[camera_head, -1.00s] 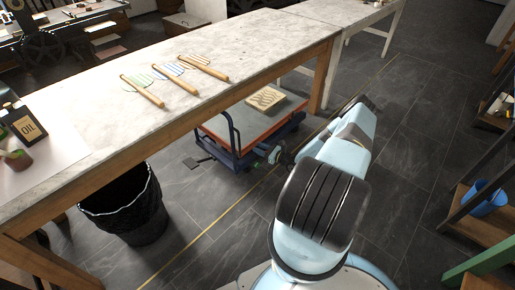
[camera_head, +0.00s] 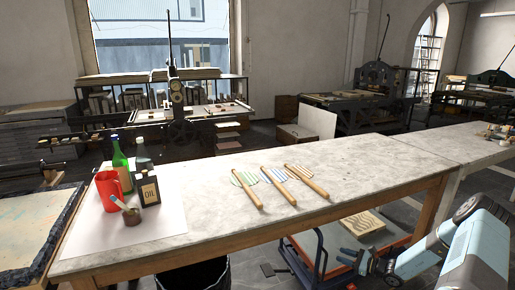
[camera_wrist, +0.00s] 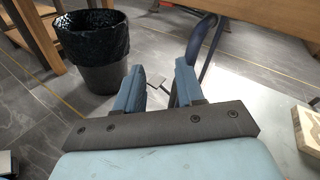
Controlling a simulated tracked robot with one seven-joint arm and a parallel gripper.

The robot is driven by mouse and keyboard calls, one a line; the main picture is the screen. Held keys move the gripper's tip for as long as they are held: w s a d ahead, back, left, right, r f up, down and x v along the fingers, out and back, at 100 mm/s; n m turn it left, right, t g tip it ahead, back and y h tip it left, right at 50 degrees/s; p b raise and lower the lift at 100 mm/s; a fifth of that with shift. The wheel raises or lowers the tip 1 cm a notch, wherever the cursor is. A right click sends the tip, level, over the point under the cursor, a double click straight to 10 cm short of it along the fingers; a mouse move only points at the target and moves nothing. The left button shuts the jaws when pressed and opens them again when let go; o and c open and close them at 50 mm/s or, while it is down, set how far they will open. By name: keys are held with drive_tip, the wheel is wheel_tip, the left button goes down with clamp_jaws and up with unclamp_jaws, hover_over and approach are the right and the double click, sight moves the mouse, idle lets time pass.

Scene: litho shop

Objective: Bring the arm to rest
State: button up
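My gripper (camera_head: 350,257) is at the lower right of the head view, beside the trolley and below the table top. In the wrist view my gripper (camera_wrist: 158,80) shows two blue fingers standing apart with only floor and a pedal seen between them. It is open and empty. My arm's pale blue links fill the lower right corner of the head view, and part of the arm is cut off by the frame edge.
The long table (camera_head: 350,160) bears three wooden-handled tools, bottles and a red mug (camera_head: 110,189). The trolley (camera_head: 300,248) carries a patterned slab (camera_head: 362,228). A black-lined bin (camera_wrist: 92,45) stands ahead. Some floor is clear between bin and trolley.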

drive_tip(key=s+a+r+n+g+h, duration=0.25)
drive_tip(key=s+a+r+n, duration=0.2)
drive_tip(key=r, duration=0.85)
drive_tip(key=s+a+r+n+g+h, duration=0.1)
drive_tip(key=s+a+r+n+g, duration=0.3)
drive_tip(key=r, duration=0.8)
drive_tip(key=s+a+r+n+g+h, duration=0.2)
drive_tip(key=a+r+n+g, duration=0.3)
drive_tip(key=r, duration=0.8)
drive_tip(key=s+a+r+n+t+h, duration=0.3)
drive_tip(key=s+r+n+h, duration=0.25)
drive_tip(key=s+r, duration=0.9)
drive_tip(key=s+r+n+t+h, duration=0.1)
drive_tip(key=s+r+t, duration=0.1)
drive_tip(key=s, duration=0.6)
drive_tip(key=s+d+r+n+t+h, duration=0.1)
drive_tip(key=s+r+n, duration=0.1)
drive_tip(key=s, duration=0.5)
drive_tip(key=shift+s+r+n+t, duration=0.3)
drive_tip(key=shift+s+r+t, duration=0.1)
drive_tip(key=shift+r, duration=0.15)
